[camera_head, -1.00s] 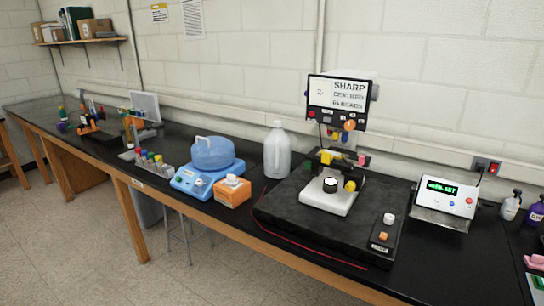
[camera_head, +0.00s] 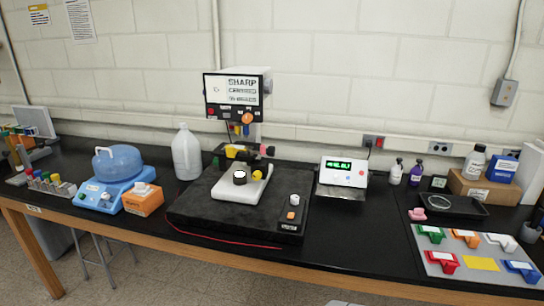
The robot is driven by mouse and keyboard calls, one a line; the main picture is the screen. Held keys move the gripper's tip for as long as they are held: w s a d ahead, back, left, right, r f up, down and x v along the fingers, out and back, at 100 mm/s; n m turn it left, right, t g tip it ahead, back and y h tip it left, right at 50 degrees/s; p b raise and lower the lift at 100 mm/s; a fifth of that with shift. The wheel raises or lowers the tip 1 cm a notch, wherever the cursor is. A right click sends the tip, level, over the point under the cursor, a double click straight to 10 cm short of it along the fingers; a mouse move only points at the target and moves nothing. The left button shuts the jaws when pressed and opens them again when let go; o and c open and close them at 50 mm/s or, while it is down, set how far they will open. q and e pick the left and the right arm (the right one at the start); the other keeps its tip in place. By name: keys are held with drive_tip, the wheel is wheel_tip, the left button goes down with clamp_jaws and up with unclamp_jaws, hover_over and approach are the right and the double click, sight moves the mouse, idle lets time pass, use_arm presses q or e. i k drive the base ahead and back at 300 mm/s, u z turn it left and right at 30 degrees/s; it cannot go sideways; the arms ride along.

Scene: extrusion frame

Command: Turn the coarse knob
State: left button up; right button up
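A measuring machine with a screen (camera_head: 231,89) stands on a black slab (camera_head: 195,207) on the bench. An orange round knob (camera_head: 248,118) sits on the front of its head, under the screen. Below it is a white stage (camera_head: 234,190) with a dark, white-topped cylinder (camera_head: 240,177) and a yellow knob (camera_head: 257,175). A small panel at the slab's right front has a white knob (camera_head: 294,200) and an orange button (camera_head: 291,215). Labels are too small to read, so I cannot tell which is the coarse knob. Neither gripper is in view.
A blue device (camera_head: 115,190), an orange box (camera_head: 144,200) and a white jug (camera_head: 186,153) stand left. A digital readout (camera_head: 343,173) stands right, then bottles, a black tray (camera_head: 452,205) and a grey board (camera_head: 432,266) with coloured parts. A red cable runs along the slab's front.

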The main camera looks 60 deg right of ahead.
sight(271, 151)
drive_tip(key=k, duration=0.2)
drive_tip(key=z, duration=1.15)
